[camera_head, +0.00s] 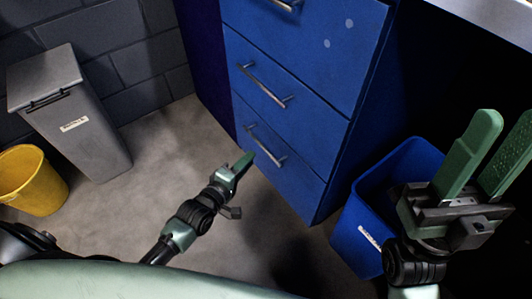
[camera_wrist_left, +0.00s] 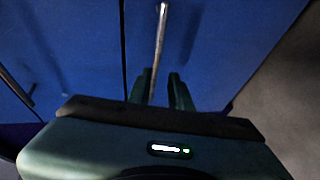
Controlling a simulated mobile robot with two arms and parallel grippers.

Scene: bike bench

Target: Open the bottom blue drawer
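The blue cabinet's bottom drawer (camera_head: 285,182) looks flush with the front. Its slanting metal bar handle (camera_head: 265,146) is in plain view. My left gripper (camera_head: 243,163) points at this drawer from the left, close to the handle. In the left wrist view the handle (camera_wrist_left: 160,40) runs down toward the gap between my left gripper's green fingers (camera_wrist_left: 161,85), which are apart. I cannot tell whether they touch the bar. My right gripper (camera_head: 490,150) is open and empty at the right, above a blue bin.
The middle drawer with its handle (camera_head: 264,86) is above the bottom one. The blue bin (camera_head: 357,225) stands right of the cabinet. A grey lidded bin (camera_head: 85,130) and a yellow bucket (camera_head: 35,185) stand at the left. The concrete floor (camera_head: 160,150) between is clear.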

